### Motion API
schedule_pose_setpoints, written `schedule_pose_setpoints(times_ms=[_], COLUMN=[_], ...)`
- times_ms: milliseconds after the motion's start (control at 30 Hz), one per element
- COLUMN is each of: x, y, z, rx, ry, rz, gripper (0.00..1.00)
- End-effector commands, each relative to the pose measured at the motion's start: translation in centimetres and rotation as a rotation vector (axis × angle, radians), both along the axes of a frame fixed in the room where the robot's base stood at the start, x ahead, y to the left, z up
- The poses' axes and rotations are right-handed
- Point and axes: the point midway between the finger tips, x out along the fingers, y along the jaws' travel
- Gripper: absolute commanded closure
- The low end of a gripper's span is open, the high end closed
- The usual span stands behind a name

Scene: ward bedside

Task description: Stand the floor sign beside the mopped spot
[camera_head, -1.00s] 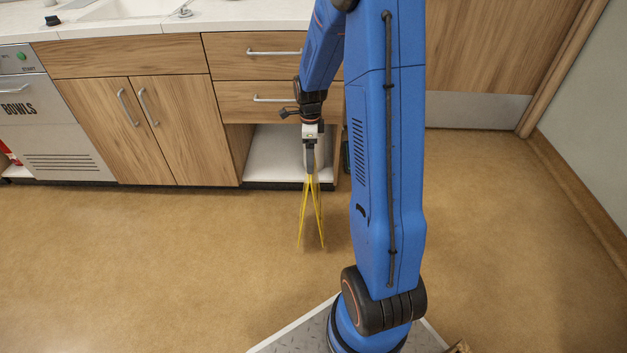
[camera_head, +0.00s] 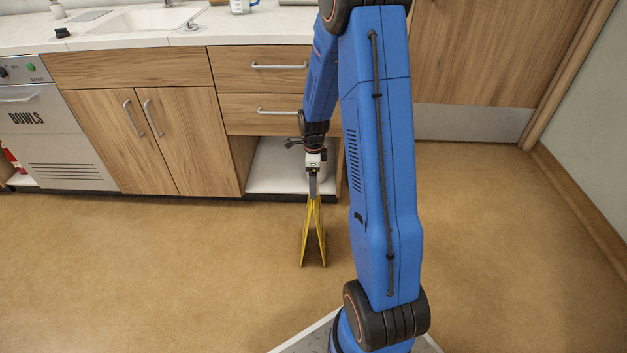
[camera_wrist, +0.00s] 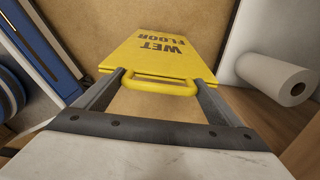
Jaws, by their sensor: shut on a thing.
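The yellow floor sign (camera_head: 313,235) hangs from my gripper (camera_head: 314,183) in the head view, its two panels spread in a narrow A shape. In the wrist view the sign (camera_wrist: 160,52) shows its "WET FLOOR" lettering, and its yellow handle (camera_wrist: 160,84) lies between the two fingers of my gripper (camera_wrist: 159,86). My gripper is shut on this handle. The sign is upright in front of the open shelf; I cannot tell whether its feet touch the floor. I make out no mopped spot on the floor.
The brown floor (camera_head: 140,270) is clear to the left and right. A wooden cabinet (camera_head: 150,140) and a dishwasher labelled BOWLS (camera_head: 60,140) stand along the back. A paper roll (camera_wrist: 280,78) is at the right in the wrist view. A wall (camera_head: 590,130) bounds the right.

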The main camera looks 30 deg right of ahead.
Motion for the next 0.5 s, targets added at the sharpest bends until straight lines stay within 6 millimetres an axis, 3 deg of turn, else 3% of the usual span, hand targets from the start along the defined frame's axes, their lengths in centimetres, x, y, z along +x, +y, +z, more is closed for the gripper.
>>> schedule_pose_setpoints(times_ms=[100,367,500], x=[0.0,0.0,0.1], y=[0.0,0.0,0.0], z=[-0.1,0.1,1.2], rx=[0.001,0.0,-0.001], ry=[0.001,0.0,-0.003], rz=[0.0,0.0,0.0], gripper=[0.0,0.0,0.0])
